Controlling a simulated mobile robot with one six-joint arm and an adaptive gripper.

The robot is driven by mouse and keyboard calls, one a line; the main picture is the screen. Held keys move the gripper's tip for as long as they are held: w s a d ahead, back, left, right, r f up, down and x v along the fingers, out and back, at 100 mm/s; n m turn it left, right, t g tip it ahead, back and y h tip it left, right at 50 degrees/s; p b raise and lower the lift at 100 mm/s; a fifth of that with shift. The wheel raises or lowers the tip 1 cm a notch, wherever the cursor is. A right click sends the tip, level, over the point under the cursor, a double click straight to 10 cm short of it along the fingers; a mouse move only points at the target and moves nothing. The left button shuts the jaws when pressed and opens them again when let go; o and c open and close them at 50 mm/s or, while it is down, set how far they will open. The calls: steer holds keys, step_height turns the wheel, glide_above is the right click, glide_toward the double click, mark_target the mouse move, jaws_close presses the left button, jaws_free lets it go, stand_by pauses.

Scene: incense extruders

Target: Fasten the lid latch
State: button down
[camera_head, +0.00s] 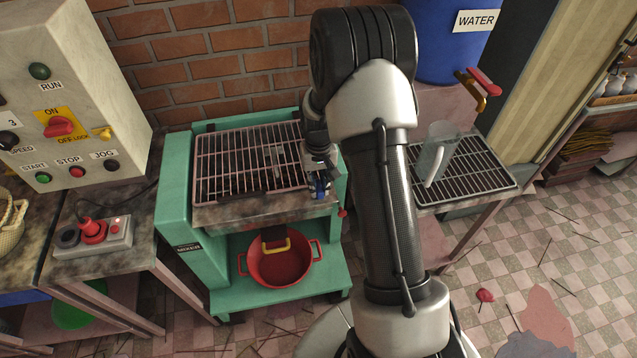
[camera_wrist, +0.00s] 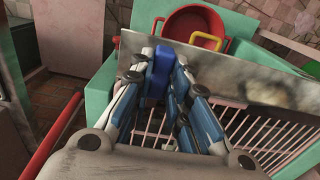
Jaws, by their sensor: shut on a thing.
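The green mixer (camera_head: 172,205) stands against the brick wall. Its barred lid (camera_head: 232,160) lies flat over the top, and its bars also show in the wrist view (camera_wrist: 262,135). A blue latch piece (camera_wrist: 157,75) is at the metal front edge of the lid, near the right front corner in the head view (camera_head: 320,188). My gripper (camera_wrist: 161,66) is shut on this blue latch from above. The fingers hide part of it, so I cannot tell whether it is engaged. In the head view my gripper (camera_head: 319,180) is small and partly hidden by my arm.
A red pot (camera_head: 282,268) sits on the mixer's lower shelf under a yellow-handled outlet (camera_head: 275,244). A small red knob (camera_head: 342,212) is close to the latch. A control box (camera_head: 70,95) stands left. A clear jug (camera_head: 436,150) stands on a rack at right.

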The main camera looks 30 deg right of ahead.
mark_target(319, 186)
stand_by(0.3)
steer(key=c, duration=1.5)
jaws_free()
step_height(319, 186, up, 12)
